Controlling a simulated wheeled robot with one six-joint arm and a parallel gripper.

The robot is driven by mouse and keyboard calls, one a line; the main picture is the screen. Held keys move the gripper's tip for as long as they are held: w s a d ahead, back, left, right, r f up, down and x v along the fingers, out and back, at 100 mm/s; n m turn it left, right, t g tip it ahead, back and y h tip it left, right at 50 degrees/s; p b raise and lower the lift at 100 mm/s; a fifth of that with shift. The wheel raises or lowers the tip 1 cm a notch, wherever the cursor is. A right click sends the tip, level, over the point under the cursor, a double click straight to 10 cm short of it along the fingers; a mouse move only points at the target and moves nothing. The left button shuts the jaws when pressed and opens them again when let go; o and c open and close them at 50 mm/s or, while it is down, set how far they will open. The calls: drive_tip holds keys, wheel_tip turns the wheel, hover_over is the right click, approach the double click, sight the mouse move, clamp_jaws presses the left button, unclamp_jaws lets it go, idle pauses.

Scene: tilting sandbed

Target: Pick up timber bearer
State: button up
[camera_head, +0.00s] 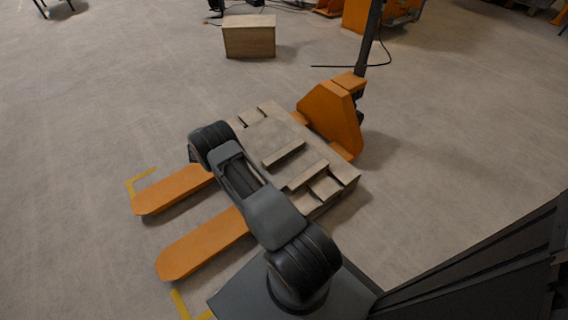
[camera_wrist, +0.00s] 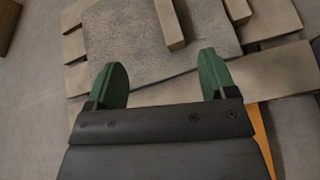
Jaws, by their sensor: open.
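A pale wooden timber bearer (camera_head: 284,153) lies on the grey slab on the pallet. In the wrist view the timber bearer (camera_wrist: 169,25) is ahead of my gripper, its near end lying between the lines of the two fingers. A second similar wooden piece (camera_wrist: 238,10) lies at the slab's right edge in the wrist view; it also shows in the head view (camera_head: 307,174). My gripper (camera_wrist: 164,78) has two green fingers spread apart with nothing between them, over the slab's near edge and apart from the bearer. My arm hides the fingers in the head view.
The grey slab (camera_head: 262,137) rests on a wooden pallet (camera_head: 347,172) carried by an orange pallet truck (camera_head: 333,116). Its forks (camera_head: 200,246) stick out to the left. A wooden crate (camera_head: 249,38) stands at the back. The surrounding floor is mostly clear.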

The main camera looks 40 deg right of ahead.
sight(267, 161)
wheel_tip(267, 161, down, 13)
drive_tip(key=d+n+h+b, duration=0.2)
drive_tip(key=n+b, duration=0.1)
drive_tip(key=b, duration=0.1)
drive_tip(key=shift+t, duration=0.3)
drive_tip(key=x, duration=0.2)
drive_tip(key=b+x, duration=0.1)
drive_tip(key=x, duration=0.1)
drive_tip(key=s+x, duration=0.1)
drive_tip(key=x, duration=0.2)
drive_tip(key=shift+a+f+b, duration=0.1)
drive_tip(key=shift+f+b, duration=0.15)
drive_tip(key=shift+b, duration=0.15)
drive_tip(key=shift+b+x, duration=1.5)
drive_tip(key=shift+x, duration=1.8)
drive_tip(key=shift+r, duration=0.15)
drive_tip(key=c, duration=1)
drive_tip(key=shift+c, duration=0.8)
drive_tip(key=shift+r, duration=0.1)
